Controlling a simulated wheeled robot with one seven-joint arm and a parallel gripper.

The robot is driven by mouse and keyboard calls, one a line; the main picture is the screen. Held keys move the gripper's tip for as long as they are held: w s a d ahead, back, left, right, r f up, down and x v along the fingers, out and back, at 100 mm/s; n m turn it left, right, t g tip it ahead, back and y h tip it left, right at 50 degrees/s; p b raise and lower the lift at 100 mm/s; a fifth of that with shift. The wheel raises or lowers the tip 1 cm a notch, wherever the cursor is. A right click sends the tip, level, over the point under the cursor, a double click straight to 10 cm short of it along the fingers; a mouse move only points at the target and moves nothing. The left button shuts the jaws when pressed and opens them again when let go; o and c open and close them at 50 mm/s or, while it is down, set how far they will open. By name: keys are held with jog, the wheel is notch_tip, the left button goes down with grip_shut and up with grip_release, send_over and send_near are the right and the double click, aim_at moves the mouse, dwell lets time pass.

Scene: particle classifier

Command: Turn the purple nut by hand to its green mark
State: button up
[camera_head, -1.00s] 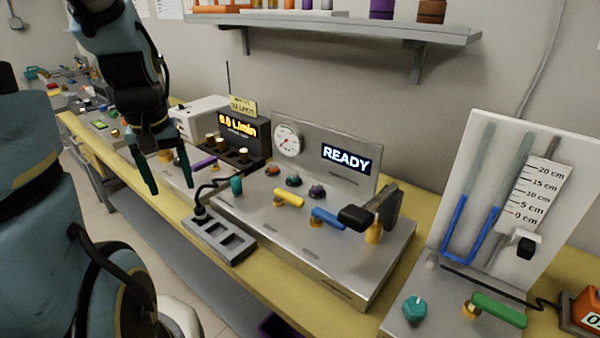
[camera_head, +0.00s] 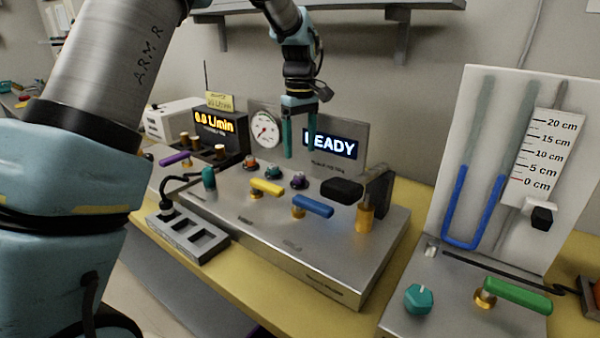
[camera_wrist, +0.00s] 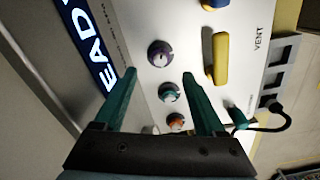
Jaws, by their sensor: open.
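The purple nut (camera_head: 299,181) sits on the sloped top of the metal panel (camera_head: 300,246), at the right end of a row of three nuts. In the wrist view the purple nut (camera_wrist: 160,53) lies just beyond my fingertips, roughly in line with the gap between them. Its green mark cannot be made out. My gripper (camera_head: 300,156) is open and empty, pointing down above the nut; its teal fingers also show in the wrist view (camera_wrist: 160,73). I see no contact between fingers and nut.
A teal nut (camera_head: 274,173) and an orange-red nut (camera_head: 249,163) stand close beside it. The yellow handle (camera_head: 267,187) and blue handle (camera_head: 313,206) lie in front. A READY display (camera_head: 335,147) rises behind, and a black-handled lever (camera_head: 343,190) stands to the right.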

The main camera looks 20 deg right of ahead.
aim_at(300, 173)
notch_tip(300, 173, down, 8)
jog(key=shift+r+p, duration=0.2)
jog(key=shift+p, duration=0.2)
grip_shut()
dwell(0.5)
